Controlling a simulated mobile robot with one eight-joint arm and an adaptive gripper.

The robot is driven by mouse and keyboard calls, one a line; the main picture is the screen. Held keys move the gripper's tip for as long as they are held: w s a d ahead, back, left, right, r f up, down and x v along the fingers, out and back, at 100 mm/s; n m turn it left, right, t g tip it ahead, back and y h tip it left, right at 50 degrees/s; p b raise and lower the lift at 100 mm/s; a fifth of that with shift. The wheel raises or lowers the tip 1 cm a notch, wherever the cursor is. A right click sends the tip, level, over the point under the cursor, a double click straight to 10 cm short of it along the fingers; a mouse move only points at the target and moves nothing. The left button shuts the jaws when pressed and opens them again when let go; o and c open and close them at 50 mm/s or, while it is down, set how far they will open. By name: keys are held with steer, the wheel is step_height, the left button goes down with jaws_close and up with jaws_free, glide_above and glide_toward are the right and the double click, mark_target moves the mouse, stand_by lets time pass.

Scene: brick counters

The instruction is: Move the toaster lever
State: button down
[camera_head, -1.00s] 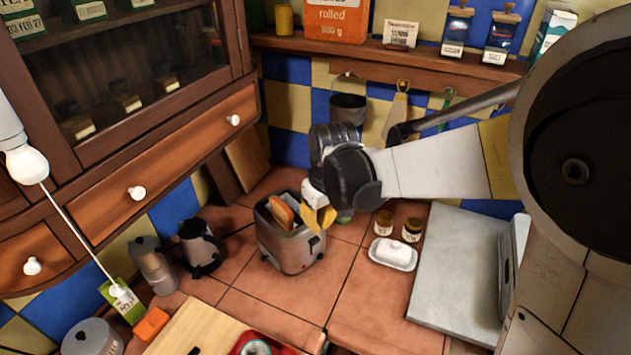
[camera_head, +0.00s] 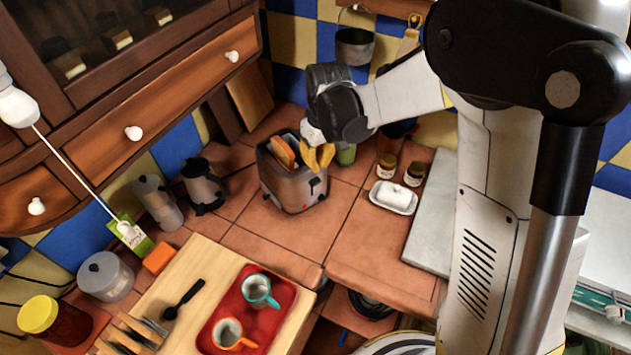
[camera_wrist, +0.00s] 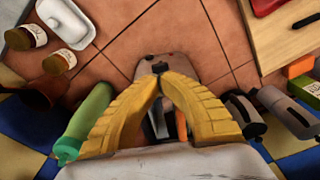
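The silver toaster (camera_head: 290,190) stands on the tiled counter with a slice of bread (camera_head: 283,153) showing in its slot. Its dark lever (camera_head: 314,186) is on the end face towards the right. My gripper (camera_head: 317,166) is above that end, with its yellow fingers pointing down close to the lever. In the wrist view the fingertips (camera_wrist: 160,77) meet with nothing visible between them. The dark lever (camera_wrist: 160,67) shows just beyond the tips; I cannot tell if they touch it. The fingers hide part of the toaster top.
A green bottle (camera_wrist: 88,118) stands beside the toaster, close to one finger. Two jars (camera_head: 386,166) and a white butter dish (camera_head: 393,198) are to the right. Tiles in front of the toaster are clear.

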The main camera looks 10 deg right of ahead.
mark_target(316, 182)
steer(key=f+b, duration=0.1)
steer(key=f, duration=0.1)
steer(key=f+b, duration=0.1)
steer(key=f, duration=0.1)
steer(key=f+b, duration=0.1)
steer(key=f, duration=0.1)
steer(key=shift+w+a, duration=0.15)
steer(key=shift+w, duration=0.1)
step_height(316, 182, down, 7)
steer(key=b, duration=0.5)
steer(key=shift+r+b, duration=0.2)
steer(key=shift+b, duration=0.2)
steer(key=shift+r, duration=0.1)
steer(key=shift+s+d+r, duration=0.25)
steer(key=shift+s+d, duration=0.15)
steer(key=shift+s, duration=0.25)
steer(key=shift+s+d+r, duration=0.2)
steer(key=shift+s+d, duration=0.15)
steer(key=shift+s, duration=0.25)
